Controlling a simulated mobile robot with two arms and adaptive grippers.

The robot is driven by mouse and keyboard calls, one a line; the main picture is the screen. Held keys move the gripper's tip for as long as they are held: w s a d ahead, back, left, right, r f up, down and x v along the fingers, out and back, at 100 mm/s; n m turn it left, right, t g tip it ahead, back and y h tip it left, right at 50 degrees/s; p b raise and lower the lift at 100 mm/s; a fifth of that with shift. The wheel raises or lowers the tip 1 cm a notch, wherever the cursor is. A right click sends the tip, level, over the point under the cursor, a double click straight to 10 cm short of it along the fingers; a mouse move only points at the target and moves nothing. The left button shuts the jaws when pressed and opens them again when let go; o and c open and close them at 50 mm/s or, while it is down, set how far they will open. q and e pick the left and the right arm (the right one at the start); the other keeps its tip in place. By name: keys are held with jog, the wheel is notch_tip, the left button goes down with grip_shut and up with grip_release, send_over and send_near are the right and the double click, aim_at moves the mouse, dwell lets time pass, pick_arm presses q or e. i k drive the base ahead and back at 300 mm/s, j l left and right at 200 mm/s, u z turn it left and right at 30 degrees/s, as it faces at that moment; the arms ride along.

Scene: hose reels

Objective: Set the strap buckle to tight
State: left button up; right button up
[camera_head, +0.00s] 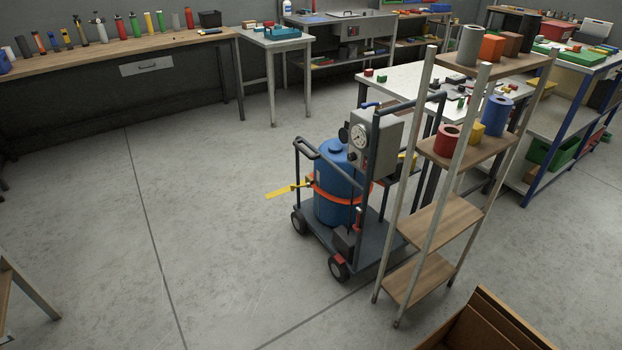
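An orange strap (329,195) runs around a blue drum (335,171) that stands upright on a dark wheeled cart (372,254). A yellow lever (287,190) sticks out to the left of the drum at strap height; it looks like the handle of the strap buckle. The buckle body is too small to make out clearly, so I cannot tell its exact setting. The cart also carries a grey box (376,142) with a round gauge (359,133). Neither of my grippers is in view.
A wooden shelf rack (425,218) with coils and boxes stands close to the right of the cart. A brown open box (492,322) is at the bottom right. Workbenches, one at the back left (120,52), line the walls. The floor left of the cart (205,215) is clear.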

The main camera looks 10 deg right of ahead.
aim_at(308, 185)
jog(key=i+z, duration=0.15)
jog(key=i, duration=0.15)
jog(key=i+j, duration=0.3)
jog(key=i, duration=0.2)
jog(key=i+j, duration=0.3)
jog(key=i, duration=0.15)
jog(key=z, duration=1.25)
jog(key=i+j, duration=0.05)
